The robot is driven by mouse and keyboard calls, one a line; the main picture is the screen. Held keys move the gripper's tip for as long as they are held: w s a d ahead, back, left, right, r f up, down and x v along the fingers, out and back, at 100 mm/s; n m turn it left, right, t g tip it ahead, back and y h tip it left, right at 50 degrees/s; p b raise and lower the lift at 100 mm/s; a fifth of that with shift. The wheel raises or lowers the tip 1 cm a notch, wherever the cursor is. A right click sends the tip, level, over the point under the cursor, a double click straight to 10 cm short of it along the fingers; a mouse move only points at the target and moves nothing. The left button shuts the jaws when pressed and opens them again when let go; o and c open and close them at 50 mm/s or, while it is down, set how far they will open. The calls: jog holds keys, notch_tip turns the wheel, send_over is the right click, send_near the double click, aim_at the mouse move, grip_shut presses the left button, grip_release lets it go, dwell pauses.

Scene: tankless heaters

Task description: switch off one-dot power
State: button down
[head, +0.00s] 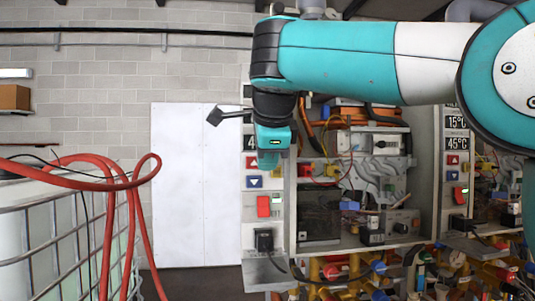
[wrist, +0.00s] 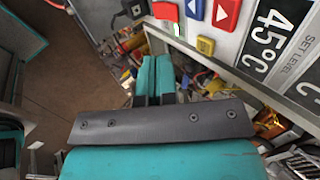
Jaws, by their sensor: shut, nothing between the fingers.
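My gripper (head: 268,162) is shut and empty, pointing down in front of the left heater's control panel in the head view. Its teal fingers (wrist: 155,65) are together in the wrist view, apart from the controls. This panel has a red up button (head: 252,161), a blue down button (head: 254,182) and a red power switch (head: 264,206) below them. The wrist view shows the red button (wrist: 226,13), blue button (wrist: 195,8) and red switch (wrist: 165,10) beside a 45°C display (wrist: 272,38). A second heater's red switch (head: 459,195) is at right. I cannot make out any dot marks.
A black plug (head: 264,240) with a cable sits below the left switch. Open heater interiors with wires and pipes (head: 350,190) lie right of the panel. Red hoses (head: 110,180) and a caged tank (head: 60,240) stand at left. A white board (head: 195,185) is behind.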

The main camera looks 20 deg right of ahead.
jog(key=shift+s+r, duration=0.25)
jog(key=shift+r, duration=0.1)
jog(key=s+f+n+g+y+b, duration=0.1)
jog(key=s+f+n, duration=0.4)
jog(key=f+n, duration=0.3)
jog(key=s+f+n+g+y+b, duration=0.1)
jog(key=s+f+n+g, duration=0.1)
jog(key=s+f+n, duration=0.45)
jog(key=s+a+f+n+g+y, duration=0.1)
jog(key=s+f+n+g, duration=0.1)
jog(key=s+f+n, duration=0.4)
jog(key=s+a+f+n+g+y, duration=0.1)
jog(key=s+f+n+g+y, duration=0.1)
jog(key=s+f+n, duration=0.4)
jog(key=s+f, duration=0.2)
jog(key=s, duration=0.3)
jog(key=shift+s+a+b, duration=0.25)
jog(key=shift+s+b, duration=0.05)
jog(key=shift+b, duration=0.05)
jog(key=shift+n, duration=0.25)
